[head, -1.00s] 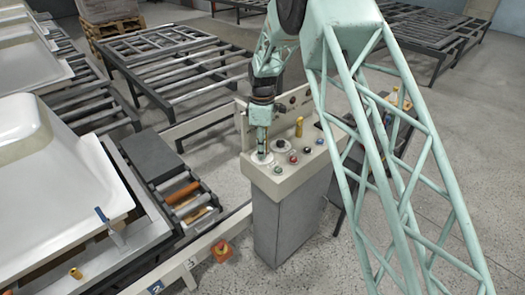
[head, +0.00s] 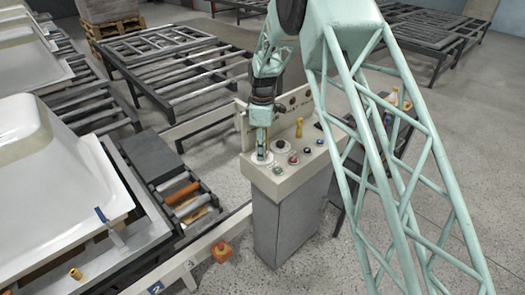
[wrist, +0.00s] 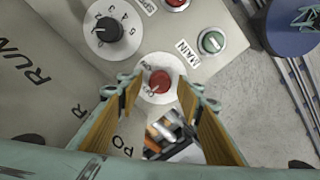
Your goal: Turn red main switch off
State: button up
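The red switch (wrist: 159,82) is a small round red knob on a white disc (wrist: 147,67) with small lettering, in the middle of the wrist view. My gripper (wrist: 161,92) is open, with one yellow-padded finger on each side of the red knob. Gaps show between the knob and both fingers. In the head view my gripper (head: 262,147) points down over the left end of the control console (head: 268,182). There it hides the red knob, and only part of the white disc shows.
A black dial (wrist: 108,31), a green knob (wrist: 212,41) beside a "MAIN" label (wrist: 187,52) and another red control (wrist: 177,3) are close by. A roller conveyor (head: 185,195) lies left.

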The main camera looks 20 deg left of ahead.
jog(key=shift+r, duration=0.15)
notch_tip(320, 180, up, 12)
dwell(0.7)
dwell(0.5)
